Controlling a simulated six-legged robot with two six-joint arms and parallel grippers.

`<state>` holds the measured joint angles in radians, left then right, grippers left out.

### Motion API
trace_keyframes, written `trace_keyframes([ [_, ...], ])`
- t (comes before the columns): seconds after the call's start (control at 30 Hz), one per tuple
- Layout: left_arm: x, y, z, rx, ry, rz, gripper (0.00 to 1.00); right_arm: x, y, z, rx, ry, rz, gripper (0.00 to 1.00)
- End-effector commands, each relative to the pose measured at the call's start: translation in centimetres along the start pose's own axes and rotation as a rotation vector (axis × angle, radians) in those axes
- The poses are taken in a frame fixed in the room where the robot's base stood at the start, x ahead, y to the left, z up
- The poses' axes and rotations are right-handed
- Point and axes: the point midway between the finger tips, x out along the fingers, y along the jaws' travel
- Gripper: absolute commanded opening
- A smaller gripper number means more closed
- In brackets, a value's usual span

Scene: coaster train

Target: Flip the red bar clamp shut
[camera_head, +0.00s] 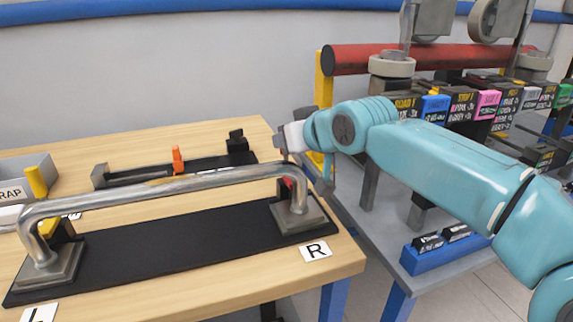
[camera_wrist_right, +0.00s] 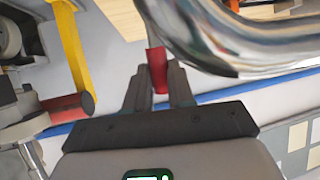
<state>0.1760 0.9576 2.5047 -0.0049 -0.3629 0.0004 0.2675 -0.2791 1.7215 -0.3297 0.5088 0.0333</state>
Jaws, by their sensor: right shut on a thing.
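A chrome lap bar (camera_head: 160,187) stands on a long black base plate (camera_head: 185,241) on the wooden table, with its right foot by the R label (camera_head: 316,251). A small red clamp (camera_head: 287,183) shows at the bar's right end, partly hidden by the bar. In the right wrist view the red clamp piece (camera_wrist_right: 158,72) sits between the two dark fingers of my right gripper (camera_wrist_right: 160,86), which is shut on it. The curved chrome bar (camera_wrist_right: 240,40) passes close beside the fingers. My left gripper is not in view.
A yellow clamp (camera_head: 47,226) is at the bar's left end. Behind the bar lies a black rail with an orange piece (camera_head: 177,159). A grey tray (camera_head: 22,178) stands at far left. A red roller (camera_head: 360,57) and yellow post (camera_head: 324,85) stand beyond my right arm.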

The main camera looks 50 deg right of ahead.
Motion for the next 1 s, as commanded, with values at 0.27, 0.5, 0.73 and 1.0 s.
trace_keyframes([
  [0.27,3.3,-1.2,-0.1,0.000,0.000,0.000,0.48,-0.9,-0.2,0.3,-0.021,0.122,0.008,0.00],
  [0.5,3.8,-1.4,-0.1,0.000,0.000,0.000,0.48,-1.4,-0.3,0.2,-0.027,0.151,0.010,0.00],
  [0.73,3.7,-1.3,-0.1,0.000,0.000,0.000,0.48,-1.5,-0.3,0.2,-0.028,0.154,0.010,0.00],
  [1.0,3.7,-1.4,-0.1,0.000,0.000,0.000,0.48,-1.5,-0.3,0.3,-0.027,0.150,0.010,0.48],
])
